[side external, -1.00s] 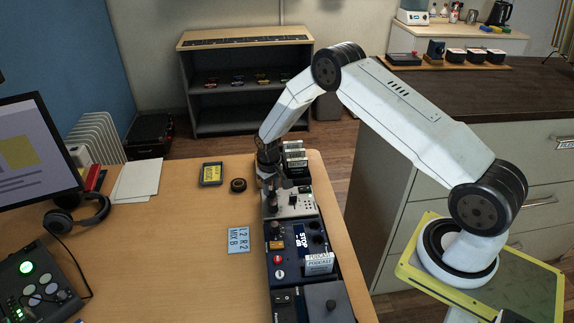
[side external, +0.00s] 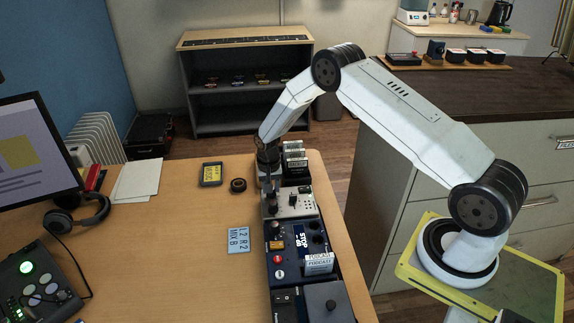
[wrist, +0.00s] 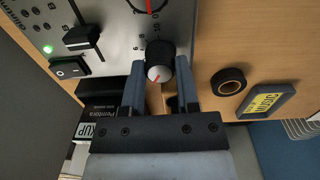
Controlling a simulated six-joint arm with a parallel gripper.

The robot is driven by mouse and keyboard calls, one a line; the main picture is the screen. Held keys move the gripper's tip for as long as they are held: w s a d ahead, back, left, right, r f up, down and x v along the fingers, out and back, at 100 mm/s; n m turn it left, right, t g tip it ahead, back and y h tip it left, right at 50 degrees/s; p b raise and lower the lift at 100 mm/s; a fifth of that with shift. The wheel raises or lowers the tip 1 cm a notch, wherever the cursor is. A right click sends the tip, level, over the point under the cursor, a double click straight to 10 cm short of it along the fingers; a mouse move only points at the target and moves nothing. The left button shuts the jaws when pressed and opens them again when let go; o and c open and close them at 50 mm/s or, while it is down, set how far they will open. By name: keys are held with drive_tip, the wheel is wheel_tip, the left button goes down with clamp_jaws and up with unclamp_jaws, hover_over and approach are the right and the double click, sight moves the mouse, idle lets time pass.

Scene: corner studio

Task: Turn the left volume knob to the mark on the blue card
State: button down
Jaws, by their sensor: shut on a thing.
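A silver panel (side external: 299,206) on the wooden desk carries two dark knobs. My gripper (wrist: 160,66) is shut on the nearer knob (wrist: 156,72) in the wrist view, one finger on each side. This knob has a pale cap with a red pointer line. The second knob (wrist: 148,3), also with a red line, is cut off at the top edge. In the side view my gripper (side external: 268,187) points down at the panel's far left corner and hides the gripped knob. The blue card (side external: 238,240) lies flat left of the equipment row and reads "L2 R2" and "MIX B".
A slider (wrist: 84,38) and a rocker switch (wrist: 70,67) are beside the knobs. A tape roll (side external: 238,185) and a yellow-labelled item (side external: 211,174) lie left of my gripper. Dark boxes (side external: 296,165) stand behind the panel. A blue unit (side external: 290,258) stands in front.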

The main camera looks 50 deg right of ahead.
idle(0.4)
drive_tip(key=shift+c, duration=1.7)
unclamp_jaws()
drive_tip(key=shift+w+r, duration=0.1)
drive_tip(key=shift+r, duration=3.8)
drive_tip(key=shift+a+r, duration=0.1)
